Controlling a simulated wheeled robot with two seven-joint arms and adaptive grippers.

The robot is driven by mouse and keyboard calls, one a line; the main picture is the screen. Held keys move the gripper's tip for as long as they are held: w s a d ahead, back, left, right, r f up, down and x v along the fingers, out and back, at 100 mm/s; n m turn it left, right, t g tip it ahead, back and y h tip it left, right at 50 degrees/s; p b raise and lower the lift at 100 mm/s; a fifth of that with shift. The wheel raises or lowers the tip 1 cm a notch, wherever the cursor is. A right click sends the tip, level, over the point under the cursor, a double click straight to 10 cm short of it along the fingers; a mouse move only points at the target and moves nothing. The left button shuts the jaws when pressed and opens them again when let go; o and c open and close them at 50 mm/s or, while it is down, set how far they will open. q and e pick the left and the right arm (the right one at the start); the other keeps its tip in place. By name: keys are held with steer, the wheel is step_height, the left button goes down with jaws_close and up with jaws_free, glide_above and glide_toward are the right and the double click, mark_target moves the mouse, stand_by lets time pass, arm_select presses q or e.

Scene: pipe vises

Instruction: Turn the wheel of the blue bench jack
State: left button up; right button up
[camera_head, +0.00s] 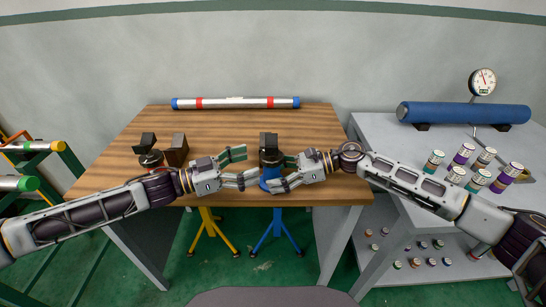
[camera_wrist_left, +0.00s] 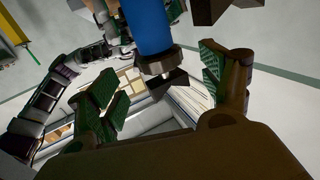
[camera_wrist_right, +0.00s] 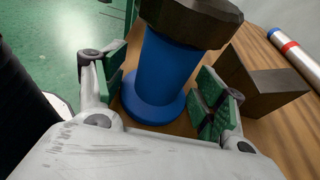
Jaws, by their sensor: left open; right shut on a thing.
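The blue bench jack (camera_head: 266,178) stands at the front edge of the wooden table, with a dark block-like head (camera_head: 268,143) on top. In the right wrist view its blue column (camera_wrist_right: 165,70) rises from a round base to a dark faceted collar (camera_wrist_right: 190,18), perhaps the wheel. My right gripper (camera_head: 282,173) is at the column, its green-padded fingers on either side of it and shut on it. My left gripper (camera_head: 245,166) is open, left of the jack. The left wrist view shows the column (camera_wrist_left: 148,25) and a ringed collar (camera_wrist_left: 155,62) between its spread fingers. The fingers partly hide the jack in the head view.
A dark vise (camera_head: 150,155) and a brown block (camera_head: 178,150) stand at the table's left. Right, a grey bench (camera_head: 372,127) holds a blue cylinder (camera_head: 465,113) and several small cans. Yellow and blue legs show below.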

mark_target(275, 158)
arm_select(q)
steer(key=shift+x, duration=3.9)
steer(key=c, duration=1.1)
steer(key=shift+o, duration=0.2)
steer(key=shift+s+d+n+t+y, duration=0.15)
steer(key=shift+n+t+y, duration=0.6)
steer(key=shift+t, duration=0.4)
steer(key=shift+d+n+t+y, duration=0.15)
steer(key=shift+n+t+y, duration=0.4)
steer(key=shift+n+t, duration=0.5)
steer(key=shift+a+n+t+y, duration=0.2)
steer(key=shift+n+t+y, duration=1.85)
steer(key=shift+y, duration=0.45)
steer(key=shift+w+a+n+t+y, duration=0.15)
steer(key=shift+n+t+y, duration=0.3)
steer(key=shift+y, duration=0.35)
steer(key=shift+w+a+n+t+y, duration=0.15)
steer(key=shift+n+t+y, duration=0.15)
steer(key=shift+n+y, duration=0.35)
